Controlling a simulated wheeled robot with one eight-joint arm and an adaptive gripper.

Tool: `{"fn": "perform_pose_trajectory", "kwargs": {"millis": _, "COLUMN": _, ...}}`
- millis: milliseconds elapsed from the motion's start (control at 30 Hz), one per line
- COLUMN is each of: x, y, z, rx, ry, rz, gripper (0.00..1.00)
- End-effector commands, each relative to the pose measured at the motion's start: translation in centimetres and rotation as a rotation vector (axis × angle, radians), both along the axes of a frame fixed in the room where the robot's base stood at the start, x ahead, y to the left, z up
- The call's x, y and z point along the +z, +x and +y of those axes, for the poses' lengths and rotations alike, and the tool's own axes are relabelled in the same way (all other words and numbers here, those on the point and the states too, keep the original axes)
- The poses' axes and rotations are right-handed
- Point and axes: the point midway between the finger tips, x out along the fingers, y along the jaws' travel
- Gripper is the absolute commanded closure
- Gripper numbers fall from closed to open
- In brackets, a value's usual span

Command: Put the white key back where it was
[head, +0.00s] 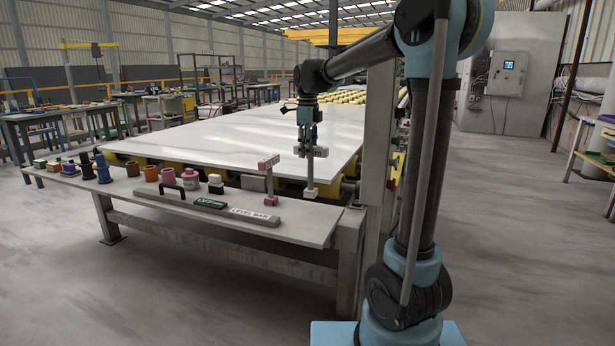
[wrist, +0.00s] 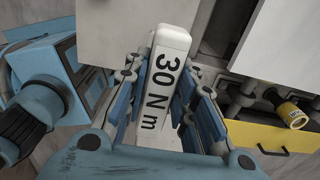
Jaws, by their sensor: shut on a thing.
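The white key has a white block handle marked "30 N m" and a grey shaft (head: 309,173) hanging straight down to a pale foot. My gripper (head: 311,146) is shut on the handle, which also shows between the fingers in the wrist view (wrist: 168,65). The key is upright near the right end of the bench (head: 315,222). I cannot tell whether its foot touches anything. A similar pink key (head: 269,182) stands on the bench to its left.
A grey level bar (head: 245,214) and a green-labelled item (head: 210,203) lie on the bench front. Several pots and small blocks, including a pink jar (head: 190,179), stand further left. The large pale slab (head: 235,135) lies behind. A machine post (head: 376,140) rises close on the right.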

Motion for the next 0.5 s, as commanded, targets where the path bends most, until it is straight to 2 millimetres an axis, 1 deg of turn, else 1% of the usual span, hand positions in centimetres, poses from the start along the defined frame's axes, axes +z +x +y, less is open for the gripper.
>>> {"fn": "perform_pose_trajectory", "kwargs": {"millis": 33, "x": -0.7, "y": -0.1, "z": 0.1, "rx": 0.002, "ry": 0.000, "rz": 0.000, "gripper": 1.00}}
{"fn": "perform_pose_trajectory", "kwargs": {"millis": 100, "x": -1.2, "y": -0.1, "z": 0.2, "rx": 0.003, "ry": 0.000, "rz": 0.000, "gripper": 1.00}}
{"fn": "perform_pose_trajectory", "kwargs": {"millis": 267, "x": -2.1, "y": -0.1, "z": 0.4, "rx": 0.005, "ry": 0.000, "rz": 0.000, "gripper": 1.00}}
{"fn": "perform_pose_trajectory", "kwargs": {"millis": 333, "x": -2.8, "y": -0.1, "z": 0.4, "rx": 0.005, "ry": 0.000, "rz": 0.000, "gripper": 1.00}}
{"fn": "perform_pose_trajectory", "kwargs": {"millis": 500, "x": -5.1, "y": -0.1, "z": 0.4, "rx": 0.005, "ry": 0.000, "rz": 0.000, "gripper": 1.00}}
